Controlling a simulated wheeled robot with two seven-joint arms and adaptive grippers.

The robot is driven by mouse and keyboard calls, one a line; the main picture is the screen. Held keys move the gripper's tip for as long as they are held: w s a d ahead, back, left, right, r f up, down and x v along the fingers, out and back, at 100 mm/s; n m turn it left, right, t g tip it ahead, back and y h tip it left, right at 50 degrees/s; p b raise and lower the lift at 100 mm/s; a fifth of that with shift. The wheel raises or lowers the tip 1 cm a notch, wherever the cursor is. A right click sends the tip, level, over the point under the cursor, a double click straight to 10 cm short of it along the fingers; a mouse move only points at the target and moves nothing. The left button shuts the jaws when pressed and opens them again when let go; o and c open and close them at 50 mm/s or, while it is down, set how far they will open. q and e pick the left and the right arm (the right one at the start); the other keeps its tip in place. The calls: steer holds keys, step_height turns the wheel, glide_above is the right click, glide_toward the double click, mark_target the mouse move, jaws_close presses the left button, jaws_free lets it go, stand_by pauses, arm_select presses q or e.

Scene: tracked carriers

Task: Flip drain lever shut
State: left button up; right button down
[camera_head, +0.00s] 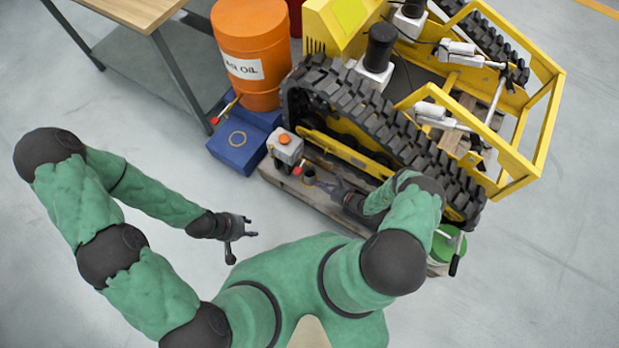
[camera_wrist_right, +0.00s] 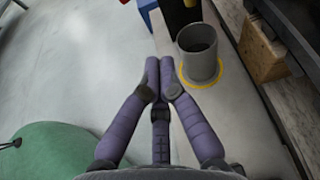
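A thin lever with a red-orange knob (camera_head: 215,120) slants down from the foot of the orange drum, over the blue box. A second red-orange knob (camera_head: 297,171) sits beside the grey box near my right gripper; I cannot tell which one is the drain lever. My right gripper (camera_head: 328,187) is over the pallet by the tracked carrier, and its fingertips (camera_wrist_right: 161,62) are together with nothing visible between them. A grey cup (camera_wrist_right: 198,50) stands just right of those fingertips, apart from them. My left gripper (camera_head: 252,231) is open and empty above the floor.
The yellow tracked carrier (camera_head: 375,145) fills the upper right. The orange drum (camera_head: 252,45), blue box (camera_head: 238,150) and a wooden table (camera_head: 135,10) are at the upper left. A grey box with an orange button (camera_head: 285,139) stands by the track. Floor at left is clear.

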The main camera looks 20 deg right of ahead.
steer(key=b+x, duration=0.4)
steer(key=x, duration=0.6)
arm_select(q)
steer(key=shift+f, duration=1.9)
arm_select(e)
steer(key=shift+s+a+r, duration=0.1)
steer(key=shift+r, duration=0.9)
steer(key=shift+s+a+r, duration=0.1)
steer(key=shift+r, duration=0.85)
arm_select(q)
steer(key=shift+r, duration=0.1)
arm_select(e)
steer(key=shift+s, duration=0.1)
